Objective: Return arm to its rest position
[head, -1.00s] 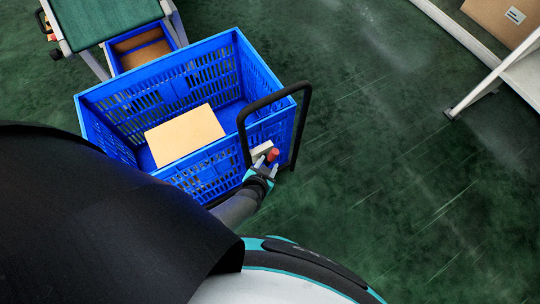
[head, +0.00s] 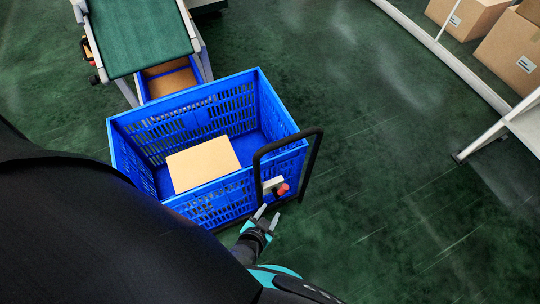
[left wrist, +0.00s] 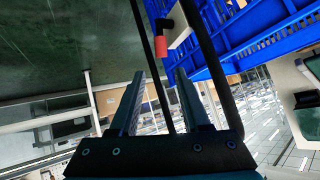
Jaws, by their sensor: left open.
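My left gripper (head: 267,217) is open and empty in the head view, just below the front right corner of a blue crate (head: 235,185). Its two fingers also show in the left wrist view (left wrist: 157,100), spread apart with nothing held between them. A black handle frame (head: 312,165) rises at the crate's right end. A red knob (head: 283,189) on a pale block sits by the handle, a little beyond my fingertips. The red knob also shows in the left wrist view (left wrist: 161,48). My right gripper is in neither view.
A tan box (head: 203,163) lies inside the crate. A green conveyor (head: 140,35) stands behind it at upper left. Cardboard boxes (head: 508,55) and a white frame leg (head: 490,138) are at the right. The green floor right of the crate is clear.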

